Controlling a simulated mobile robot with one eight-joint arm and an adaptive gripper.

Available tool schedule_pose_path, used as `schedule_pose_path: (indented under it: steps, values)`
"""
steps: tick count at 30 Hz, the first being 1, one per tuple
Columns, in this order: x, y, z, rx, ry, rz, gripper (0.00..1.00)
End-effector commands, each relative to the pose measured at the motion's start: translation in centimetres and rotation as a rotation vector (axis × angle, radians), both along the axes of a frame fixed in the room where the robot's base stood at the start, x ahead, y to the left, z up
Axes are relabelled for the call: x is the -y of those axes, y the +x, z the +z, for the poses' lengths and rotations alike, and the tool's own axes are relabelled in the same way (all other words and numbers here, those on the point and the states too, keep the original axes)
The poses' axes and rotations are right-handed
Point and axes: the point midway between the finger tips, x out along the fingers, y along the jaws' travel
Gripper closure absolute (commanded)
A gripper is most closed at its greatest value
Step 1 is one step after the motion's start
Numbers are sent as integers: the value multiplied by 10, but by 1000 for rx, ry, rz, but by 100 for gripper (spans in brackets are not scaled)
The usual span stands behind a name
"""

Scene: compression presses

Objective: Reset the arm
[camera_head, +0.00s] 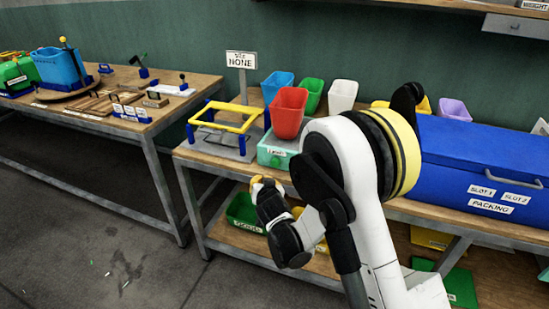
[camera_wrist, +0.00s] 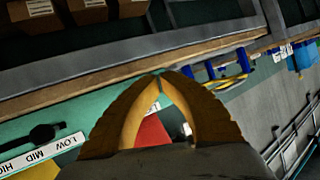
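My white and black arm rises in front of the work table in the head view. My gripper (camera_head: 262,183) hangs low in front of the table's edge, with yellow fingers. In the wrist view the two fingertips of my gripper (camera_wrist: 160,78) meet, and a gap stays lower down between the curved fingers. Something red shows through that gap, and I see nothing held. My forearm hides part of the table and the things behind it.
A red bin (camera_head: 289,112) stands on a teal box (camera_head: 277,151). A yellow-topped frame (camera_head: 224,117) is to its left, and a blue packing chest (camera_head: 477,160) is at right. A green bin (camera_head: 243,208) sits on the lower shelf.

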Motion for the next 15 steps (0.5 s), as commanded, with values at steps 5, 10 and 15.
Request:
schedule_pose_path:
  steps: [5,10,15]
  values:
    - [5,-1,6,-6,-3,-5,100]
    - [40,-12,48,-53,-37,-38,100]
    - [98,-51,105,-142,-91,-78,100]
